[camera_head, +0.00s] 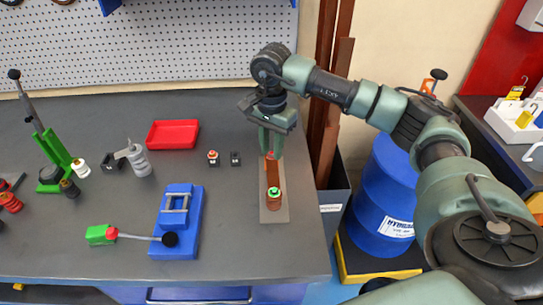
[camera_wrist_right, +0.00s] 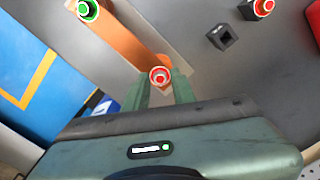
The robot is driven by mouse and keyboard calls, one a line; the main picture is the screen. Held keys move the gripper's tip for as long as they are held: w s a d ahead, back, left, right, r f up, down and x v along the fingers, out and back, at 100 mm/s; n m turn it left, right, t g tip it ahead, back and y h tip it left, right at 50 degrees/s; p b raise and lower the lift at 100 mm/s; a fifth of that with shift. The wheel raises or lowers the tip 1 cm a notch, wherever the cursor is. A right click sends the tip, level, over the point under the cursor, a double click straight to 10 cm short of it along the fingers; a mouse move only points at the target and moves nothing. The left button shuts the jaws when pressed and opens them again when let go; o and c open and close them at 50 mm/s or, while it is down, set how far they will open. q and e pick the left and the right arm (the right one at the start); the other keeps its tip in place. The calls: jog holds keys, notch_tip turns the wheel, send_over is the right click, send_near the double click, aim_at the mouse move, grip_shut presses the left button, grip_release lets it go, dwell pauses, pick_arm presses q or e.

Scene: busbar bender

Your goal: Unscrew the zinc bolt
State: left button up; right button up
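A copper bar (camera_head: 272,174) lies on a narrow grey plate (camera_head: 274,213) at the bench's right end; the bar also shows in the wrist view (camera_wrist_right: 136,42). A green-ringed bolt (camera_head: 274,192) stands at its near end, clear of the gripper, and shows in the wrist view (camera_wrist_right: 88,10). A red-ringed bolt (camera_wrist_right: 160,75) is at the other end. I cannot tell by finish which bolt is zinc. My right gripper (camera_head: 271,150) points down over the red-ringed bolt, fingertips on either side of it. Whether they touch it is unclear. My left gripper is not in view.
A red tray (camera_head: 173,134), a blue tool (camera_head: 178,222) with a lever, a red-topped part (camera_head: 213,158) and a dark square part (camera_head: 235,158) are on the bench to the left. A blue drum (camera_head: 385,200) stands right of the bench.

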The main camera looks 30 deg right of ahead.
jog(key=m, duration=0.4)
jog(key=shift+m, duration=0.3)
jog(key=shift+m, duration=0.6)
grip_shut()
